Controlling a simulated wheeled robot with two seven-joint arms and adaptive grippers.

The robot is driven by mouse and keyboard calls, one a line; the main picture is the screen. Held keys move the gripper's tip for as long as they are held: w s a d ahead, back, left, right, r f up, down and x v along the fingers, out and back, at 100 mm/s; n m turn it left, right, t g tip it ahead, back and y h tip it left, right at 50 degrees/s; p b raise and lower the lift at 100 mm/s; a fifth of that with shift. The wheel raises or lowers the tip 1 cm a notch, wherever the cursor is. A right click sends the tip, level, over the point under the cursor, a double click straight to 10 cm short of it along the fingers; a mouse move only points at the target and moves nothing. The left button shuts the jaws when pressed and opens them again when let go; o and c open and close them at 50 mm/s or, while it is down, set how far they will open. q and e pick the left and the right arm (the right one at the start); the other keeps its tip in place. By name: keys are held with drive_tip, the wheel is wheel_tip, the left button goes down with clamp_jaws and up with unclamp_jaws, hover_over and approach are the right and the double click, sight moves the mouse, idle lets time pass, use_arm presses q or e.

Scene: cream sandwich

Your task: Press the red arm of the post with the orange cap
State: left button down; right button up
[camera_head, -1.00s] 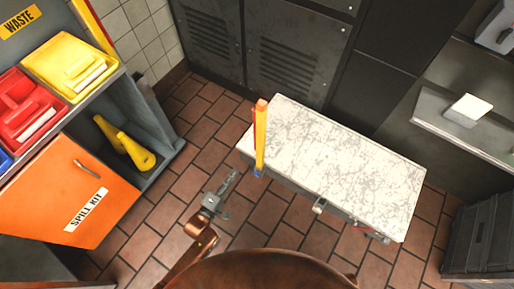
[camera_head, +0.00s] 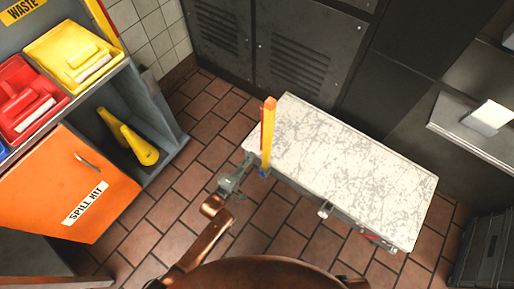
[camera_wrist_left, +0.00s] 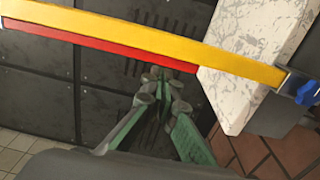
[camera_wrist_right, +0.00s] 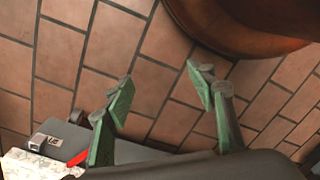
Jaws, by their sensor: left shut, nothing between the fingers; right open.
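The yellow post (camera_head: 266,145) with an orange cap (camera_head: 269,103) stands at the left end of the marble-topped bench. Its red arm (camera_head: 262,131) shows as a thin strip along the post's left side. In the left wrist view the red arm (camera_wrist_left: 110,50) runs along the yellow post (camera_wrist_left: 180,42). My left gripper (camera_head: 246,163) is shut and empty, low beside the post. In the left wrist view its fingertips (camera_wrist_left: 160,78) overlap the lower end of the red arm; I cannot tell whether they touch. My right gripper (camera_wrist_right: 163,88) is open and empty above the floor.
The marble-topped bench (camera_head: 340,170) lies right of the post, with a small red part (camera_head: 374,237) at its front right. An orange spill-kit cabinet (camera_head: 65,185) stands left, dark lockers (camera_head: 300,60) behind. Tiled floor (camera_head: 190,215) is clear between cabinet and bench.

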sight(261, 144)
use_arm(q)
drive_tip(key=b+x, duration=0.1)
drive_tip(key=x, duration=0.2)
drive_tip(key=shift+w+d+f+b, duration=0.15)
drive_tip(key=shift+w+d+b, duration=0.1)
drive_tip(key=shift+b, duration=0.05)
drive_tip(key=shift+w+d, duration=0.25)
drive_tip(key=shift+w, duration=0.15)
use_arm(e)
drive_tip(key=r, duration=0.1)
drive_tip(key=a+r, duration=0.1)
drive_tip(key=r, duration=0.1)
drive_tip(key=w+r, duration=0.1)
drive_tip(key=shift+a+r, duration=0.15)
